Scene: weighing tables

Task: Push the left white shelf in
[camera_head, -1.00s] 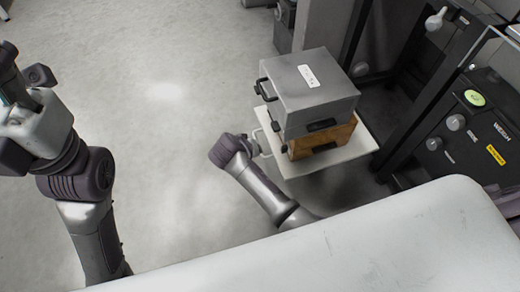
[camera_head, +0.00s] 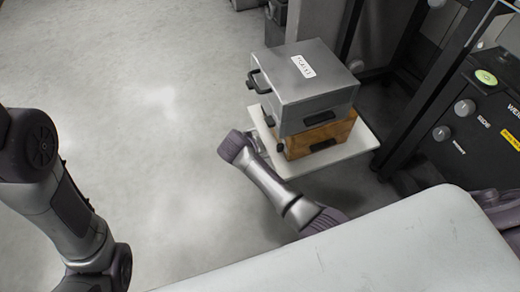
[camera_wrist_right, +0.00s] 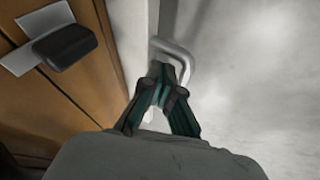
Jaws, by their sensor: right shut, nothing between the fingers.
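The white shelf (camera_head: 350,150) sticks out from a dark frame in the head view, with a wooden box and a grey metal box stacked on it. In the right wrist view its white front edge (camera_wrist_right: 133,45) runs beside the wooden box, and a pale handle (camera_wrist_right: 181,52) stands out from it. My right gripper (camera_wrist_right: 162,82) is shut and empty, its fingertips at the handle; I cannot tell whether they touch it. In the head view my right wrist is at the shelf's left front side, hiding part of the handle. My left gripper is out of view; only its arm shows.
The grey metal box (camera_head: 300,85) sits on the wooden box (camera_head: 325,137). A black frame (camera_head: 425,90) and a dark panel with knobs (camera_head: 470,130) stand to the right. A white surface (camera_head: 400,245) fills the lower right. The floor at left is clear.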

